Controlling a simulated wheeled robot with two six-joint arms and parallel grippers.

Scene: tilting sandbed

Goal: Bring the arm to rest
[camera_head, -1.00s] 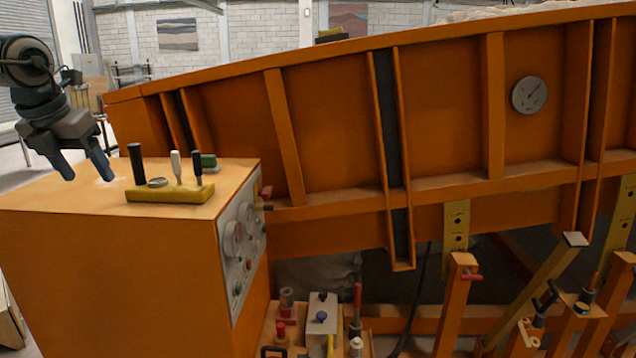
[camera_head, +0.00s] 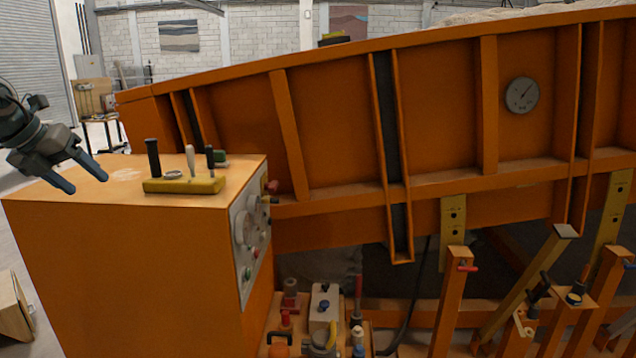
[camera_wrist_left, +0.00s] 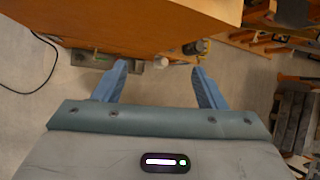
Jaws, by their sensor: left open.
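My left gripper (camera_head: 88,181) comes in from the left in the head view. It is open and empty, with its two blue fingers apart, near the left end of the orange control cabinet's top (camera_head: 60,205). In the left wrist view the open fingers (camera_wrist_left: 158,85) point at an orange box-like body (camera_wrist_left: 150,30) with the grey floor below it. Nothing shows between the fingers. My right gripper is in neither view.
A yellow lever block (camera_head: 185,185) with several levers stands on the cabinet top, right of the gripper. The tilted orange sandbed (camera_head: 330,140) with a round gauge (camera_head: 521,95) fills the back. Tools and posts stand low at right. A box (camera_head: 12,305) lies on the floor at left.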

